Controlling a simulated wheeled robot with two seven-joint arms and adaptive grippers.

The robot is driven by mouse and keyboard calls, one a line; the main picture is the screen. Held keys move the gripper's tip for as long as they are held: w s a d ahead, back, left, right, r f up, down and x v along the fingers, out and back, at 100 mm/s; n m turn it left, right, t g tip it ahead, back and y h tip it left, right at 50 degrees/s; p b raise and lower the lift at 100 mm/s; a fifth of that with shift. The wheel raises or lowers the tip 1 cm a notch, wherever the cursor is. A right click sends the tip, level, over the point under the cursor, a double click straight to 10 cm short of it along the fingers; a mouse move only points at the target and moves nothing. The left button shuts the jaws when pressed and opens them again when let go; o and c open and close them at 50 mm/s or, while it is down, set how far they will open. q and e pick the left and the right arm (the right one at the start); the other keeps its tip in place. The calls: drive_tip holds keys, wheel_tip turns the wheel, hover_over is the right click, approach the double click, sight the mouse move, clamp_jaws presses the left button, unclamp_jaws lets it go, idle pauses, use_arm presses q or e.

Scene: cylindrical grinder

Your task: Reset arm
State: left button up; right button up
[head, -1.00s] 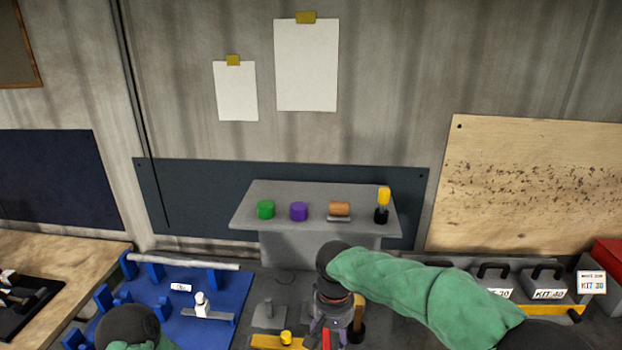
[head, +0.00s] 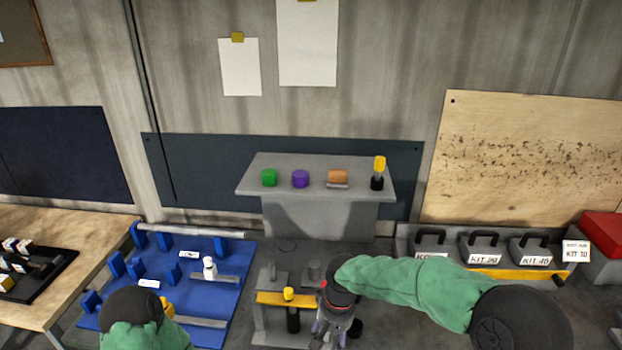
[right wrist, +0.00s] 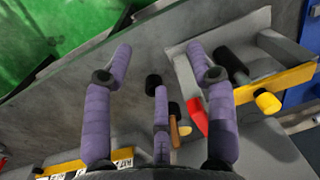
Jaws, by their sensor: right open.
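My right arm, in a green sleeve, comes in from the right in the head view. Its gripper (head: 332,322) hangs over the front of the bench, pointing down. In the right wrist view the purple fingers of the right gripper (right wrist: 162,65) are spread wide with nothing between the tips. Below them is a grey fixture with a yellow bar (right wrist: 275,84), a yellow-ended black handle (right wrist: 235,65) and a red part (right wrist: 196,117). My left arm shows at the lower left of the head view as a dark joint and green sleeve; its gripper is not visible.
A blue fixture (head: 222,290) lies left. Labelled kit boxes (head: 481,247) stand right.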

drive_tip(key=s+d+f+m+y+b, duration=0.1)
drive_tip(key=s+f, duration=0.5)
drive_tip(key=f, duration=0.4)
drive_tip(key=s+d+f+m+y+b, duration=0.1)
drive_tip(key=s+d+f+b, duration=0.1)
drive_tip(key=s+f, duration=0.4)
drive_tip(key=s+d+f+b, duration=0.1)
drive_tip(key=s+f, duration=0.6)
drive_tip(key=f, duration=0.9)
drive_tip(key=shift+d+m+t+y+b, duration=0.35)
drive_tip(key=shift+d+m+t+y, duration=0.05)
drive_tip(key=shift+d, duration=0.2)
drive_tip(key=shift+c, duration=0.5)
drive_tip(key=shift+w+a, duration=0.1)
